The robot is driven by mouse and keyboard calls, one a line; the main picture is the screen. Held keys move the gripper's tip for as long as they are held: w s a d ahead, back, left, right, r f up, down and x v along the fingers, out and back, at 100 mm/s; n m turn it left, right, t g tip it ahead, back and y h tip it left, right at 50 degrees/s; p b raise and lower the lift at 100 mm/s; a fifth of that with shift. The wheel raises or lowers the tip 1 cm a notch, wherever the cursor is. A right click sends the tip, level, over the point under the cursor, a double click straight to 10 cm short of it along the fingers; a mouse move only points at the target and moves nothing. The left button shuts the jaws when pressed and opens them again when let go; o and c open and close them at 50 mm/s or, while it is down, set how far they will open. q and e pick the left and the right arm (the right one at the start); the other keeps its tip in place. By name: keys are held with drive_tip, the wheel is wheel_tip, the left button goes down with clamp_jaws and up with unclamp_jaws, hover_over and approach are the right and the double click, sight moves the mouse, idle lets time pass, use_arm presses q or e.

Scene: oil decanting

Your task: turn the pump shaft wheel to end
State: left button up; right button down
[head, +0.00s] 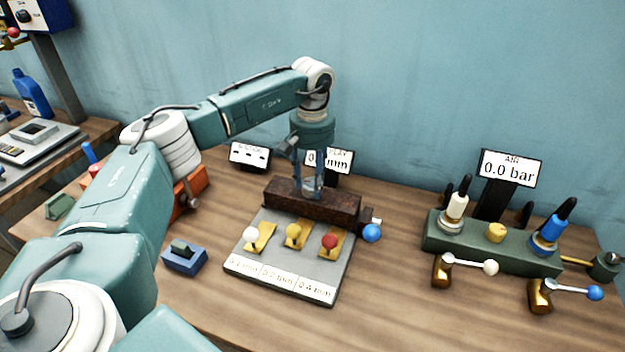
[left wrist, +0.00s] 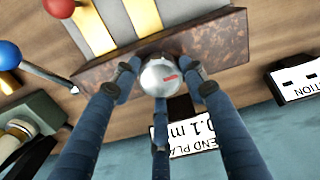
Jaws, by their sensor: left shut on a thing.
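The pump shaft wheel (left wrist: 160,76) is a silver round knob with a short red mark on its face. It stands at the rusty brown pump block (head: 312,203), which also shows in the left wrist view (left wrist: 215,45). My left gripper (head: 310,186) reaches down over the block from above. Its blue fingers, also in the left wrist view (left wrist: 160,85), are closed around the wheel. In the head view the fingers hide most of the wheel. An end play display (left wrist: 188,135) behind the block reads 0.1 mm. My right gripper is out of view.
In front of the block, a grey plate (head: 290,277) carries yellow strips with white, yellow and red balls. A blue ball (head: 372,233) sits at the block's right end. A green valve manifold (head: 490,245) stands right, under an air display (head: 510,168) reading 0.0 bar.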

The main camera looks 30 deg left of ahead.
sight(312, 184)
use_arm(q)
drive_tip(key=shift+s+d+f, duration=0.15)
drive_tip(key=shift+s+f, duration=0.1)
drive_tip(key=o, duration=1.1)
drive_tip(key=shift+o, duration=0.2)
drive_tip(key=shift+r, duration=0.2)
drive_tip(key=shift+r, duration=0.2)
wheel_tip(312, 184, up, 12)
drive_tip(key=shift+f, duration=0.2)
